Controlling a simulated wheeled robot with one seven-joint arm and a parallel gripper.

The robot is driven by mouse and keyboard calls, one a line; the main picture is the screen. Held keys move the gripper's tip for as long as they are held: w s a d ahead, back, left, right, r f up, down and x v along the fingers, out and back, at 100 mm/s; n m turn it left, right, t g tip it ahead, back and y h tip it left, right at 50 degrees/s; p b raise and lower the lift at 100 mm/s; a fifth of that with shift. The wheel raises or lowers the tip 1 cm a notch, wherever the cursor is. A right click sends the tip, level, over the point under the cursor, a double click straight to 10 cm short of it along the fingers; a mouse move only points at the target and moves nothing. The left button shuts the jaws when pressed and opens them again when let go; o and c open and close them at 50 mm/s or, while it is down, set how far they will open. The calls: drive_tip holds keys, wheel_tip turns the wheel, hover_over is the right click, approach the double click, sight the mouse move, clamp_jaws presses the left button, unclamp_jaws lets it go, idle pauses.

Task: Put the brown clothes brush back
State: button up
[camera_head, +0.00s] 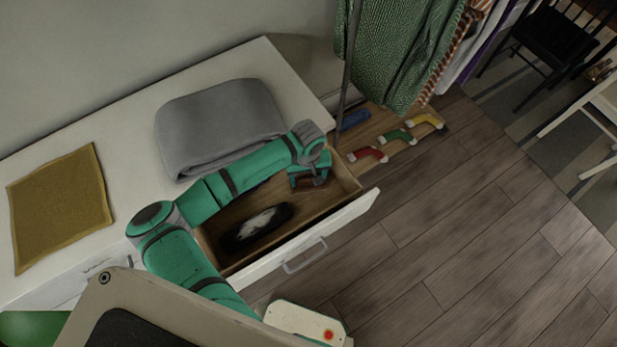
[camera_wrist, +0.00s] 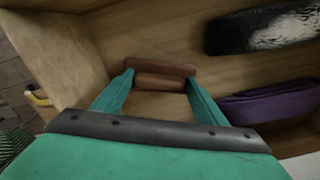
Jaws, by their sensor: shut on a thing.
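The brown clothes brush (camera_wrist: 162,75) is between the fingertips of my gripper (camera_wrist: 160,80), seen in the wrist view. The fingers press on its two ends. The brush is inside the open drawer (camera_head: 348,207), close above or on its wooden floor; I cannot tell which. In the head view my gripper (camera_head: 312,182) reaches down into the drawer's far right end, and the brush (camera_head: 318,180) shows only as a small brown patch there.
A grey folded cloth (camera_head: 220,125) and mustard cloth (camera_head: 60,205) lie on the dresser top. Socks (camera_head: 368,154) and hanging clothes (camera_head: 405,50) are beyond.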

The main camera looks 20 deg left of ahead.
sight(308, 180)
drive_tip(key=shift+d+f, duration=0.1)
drive_tip(key=shift+f, duration=0.05)
drive_tip(key=o, duration=1.1)
wheel_tip(308, 180, up, 12)
drive_tip(key=shift+r, duration=0.2)
drive_tip(key=shift+f, duration=0.1)
